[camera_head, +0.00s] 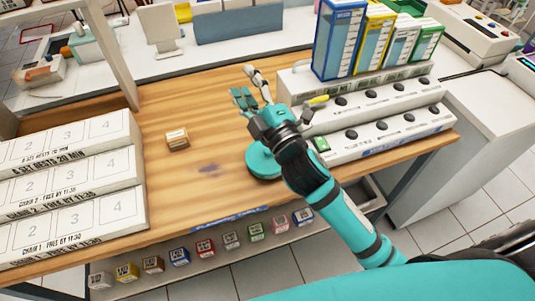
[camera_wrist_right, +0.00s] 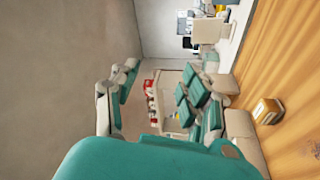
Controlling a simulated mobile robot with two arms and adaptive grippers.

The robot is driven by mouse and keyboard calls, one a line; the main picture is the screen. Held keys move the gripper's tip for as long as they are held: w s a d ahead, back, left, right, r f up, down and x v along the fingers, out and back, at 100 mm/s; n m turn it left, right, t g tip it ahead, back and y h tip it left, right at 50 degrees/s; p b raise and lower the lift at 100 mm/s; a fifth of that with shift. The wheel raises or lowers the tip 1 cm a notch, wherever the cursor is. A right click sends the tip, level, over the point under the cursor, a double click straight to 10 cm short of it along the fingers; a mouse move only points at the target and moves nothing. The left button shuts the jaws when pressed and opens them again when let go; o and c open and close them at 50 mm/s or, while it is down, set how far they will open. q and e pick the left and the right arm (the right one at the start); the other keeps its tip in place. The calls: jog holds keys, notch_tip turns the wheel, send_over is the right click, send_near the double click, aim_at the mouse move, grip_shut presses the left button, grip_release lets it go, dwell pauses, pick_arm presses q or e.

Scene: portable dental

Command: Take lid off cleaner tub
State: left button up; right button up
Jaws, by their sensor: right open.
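My right gripper (camera_head: 252,88) is open and empty above the wooden table. In the right wrist view its spread fingers (camera_wrist_right: 160,98) have nothing between them up close. A round teal shape (camera_head: 262,164) shows low beside my right wrist, partly covered by it. It may be the cleaner tub with its lid, but I cannot tell it surely from my own teal arm. The gripper fingers are apart from it and point away from it. No other tub stands out. My left gripper is not in view.
A small tan-and-white box (camera_head: 177,139) lies on the wooden table (camera_head: 190,95). White numbered racks (camera_head: 70,175) stand at left. Stepped white racks with dark knobs (camera_head: 385,120) and upright colored boxes (camera_head: 375,40) are at right. The table's middle is mostly clear.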

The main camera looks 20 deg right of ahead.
jog(key=s+a+r+n+g+y, duration=0.35)
jog(key=a+r+n+y, duration=0.9)
jog(key=n, duration=0.65)
jog(key=s+a+f+n+g+y, duration=0.2)
jog(key=a+n+g+y, duration=0.25)
jog(key=n+g, duration=0.6)
jog(key=n+g+h+p, duration=0.3)
jog(key=n+g+h, duration=0.4)
jog(key=n+h, duration=1.3)
send_over(267, 150)
jog(key=shift+m+h, duration=0.35)
jog(key=shift+h, duration=0.05)
jog(key=f, duration=2.3)
jog(key=shift+d+f, duration=0.2)
jog(key=shift+f, duration=0.1)
notch_tip(267, 150, down, 5)
jog(key=shift+r+p, duration=0.2)
jog(key=shift+p, duration=0.8)
jog(key=shift+a+f, duration=0.1)
jog(key=shift+f, duration=0.6)
jog(key=c, duration=0.8)
